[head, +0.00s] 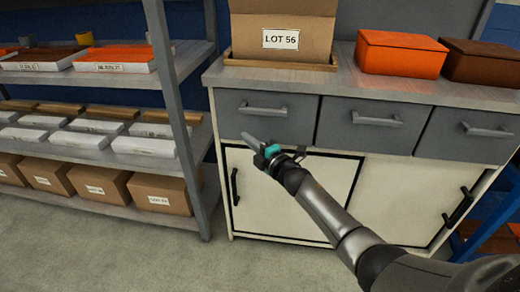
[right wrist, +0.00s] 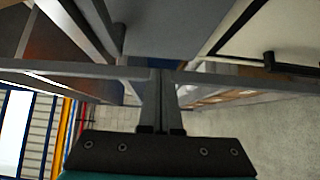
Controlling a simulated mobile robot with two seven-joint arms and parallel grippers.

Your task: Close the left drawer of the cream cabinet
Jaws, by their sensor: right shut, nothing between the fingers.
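The cream cabinet (head: 400,200) has a row of grey drawers under a grey worktop. The left drawer (head: 290,122) has a grey front with a bar handle (head: 263,109). I cannot tell from this angle whether its front stands out from its neighbours. My right gripper (head: 250,139) is shut and empty, in front of the drawer's lower part, just below the handle. Whether it touches the front is unclear. In the right wrist view, the shut fingers (right wrist: 158,100) point toward grey panels, with part of a cream door (right wrist: 285,30) at upper right. My left gripper is not in view.
A cardboard box (head: 282,45) in a shallow tray, an orange bin (head: 400,53) and a brown bin (head: 482,62) stand on the worktop. A grey shelf rack (head: 180,110) with boxes stands close at left. The floor (head: 110,255) in front is clear.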

